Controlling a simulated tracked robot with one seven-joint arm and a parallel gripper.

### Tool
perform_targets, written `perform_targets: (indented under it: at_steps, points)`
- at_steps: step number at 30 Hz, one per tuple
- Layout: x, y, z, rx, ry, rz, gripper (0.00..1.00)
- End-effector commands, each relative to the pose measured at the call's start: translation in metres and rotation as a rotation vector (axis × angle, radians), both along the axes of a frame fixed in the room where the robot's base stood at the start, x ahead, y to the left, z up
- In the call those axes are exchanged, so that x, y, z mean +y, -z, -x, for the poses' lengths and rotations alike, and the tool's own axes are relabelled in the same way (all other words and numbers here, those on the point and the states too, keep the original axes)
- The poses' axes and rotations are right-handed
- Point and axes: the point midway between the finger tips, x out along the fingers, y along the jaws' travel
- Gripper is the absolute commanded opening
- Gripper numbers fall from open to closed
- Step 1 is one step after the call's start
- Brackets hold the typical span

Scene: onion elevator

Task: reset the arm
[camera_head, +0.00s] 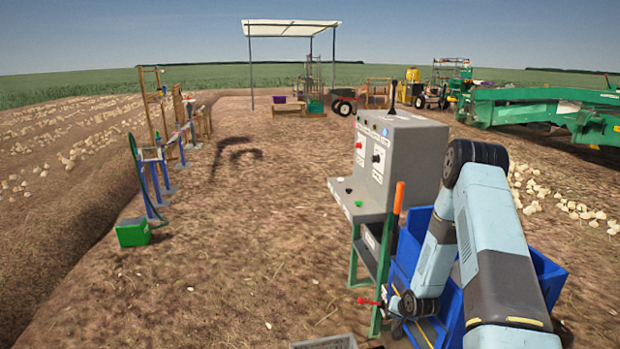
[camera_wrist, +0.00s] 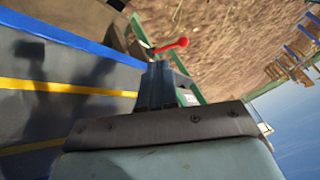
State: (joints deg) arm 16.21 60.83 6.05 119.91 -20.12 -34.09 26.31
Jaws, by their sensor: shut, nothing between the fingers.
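My gripper (camera_wrist: 158,72) shows in the wrist view as dark fingers, closed together and holding nothing. It points toward a lever with a red knob (camera_wrist: 183,42); I cannot tell whether they touch. In the head view my pale blue arm reaches up, bends and comes down at the lower right, beside the grey control cabinet (camera_head: 400,160). My fingertips are hard to make out there. The red-ended lever (camera_head: 366,301) sticks out low by the cabinet's green stand (camera_head: 353,255).
A blue-edged grey surface with yellow stripes (camera_wrist: 60,88) lies left of my gripper in the wrist view. An orange-handled tool (camera_head: 398,198) stands beside the cabinet. A green box (camera_head: 132,232) and wooden frames stand left. Open soil lies between. Green machinery (camera_head: 540,108) stands right.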

Motion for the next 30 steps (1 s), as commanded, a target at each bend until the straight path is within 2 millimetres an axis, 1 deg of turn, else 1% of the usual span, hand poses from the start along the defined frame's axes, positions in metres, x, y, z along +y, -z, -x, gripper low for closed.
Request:
perform_targets:
  at_steps: [1, 5, 6, 10, 14, 15, 20, 21, 23, 24, 30]
  points:
    - [-0.001, -0.015, -0.005, -0.003, -0.007, 0.014, 0.0]
    - [-0.004, -0.056, -0.013, 0.0, -0.025, 0.057, 0.0]
    - [-0.005, -0.069, -0.014, 0.003, -0.03, 0.07, 0.0]
    - [-0.007, -0.112, -0.018, 0.008, -0.048, 0.112, 0.0]
    - [-0.007, -0.155, -0.017, 0.016, -0.061, 0.151, 0.0]
    - [-0.007, -0.168, -0.017, 0.017, -0.065, 0.163, 0.0]
    - [-0.006, -0.22, -0.01, 0.025, -0.079, 0.206, 0.0]
    - [-0.006, -0.233, -0.008, 0.027, -0.083, 0.217, 0.0]
    - [-0.005, -0.252, -0.003, 0.03, -0.088, 0.23, 0.0]
    - [-0.004, -0.264, 0.0, 0.032, -0.089, 0.239, 0.0]
    - [0.001, -0.324, 0.022, 0.042, -0.104, 0.28, 0.0]
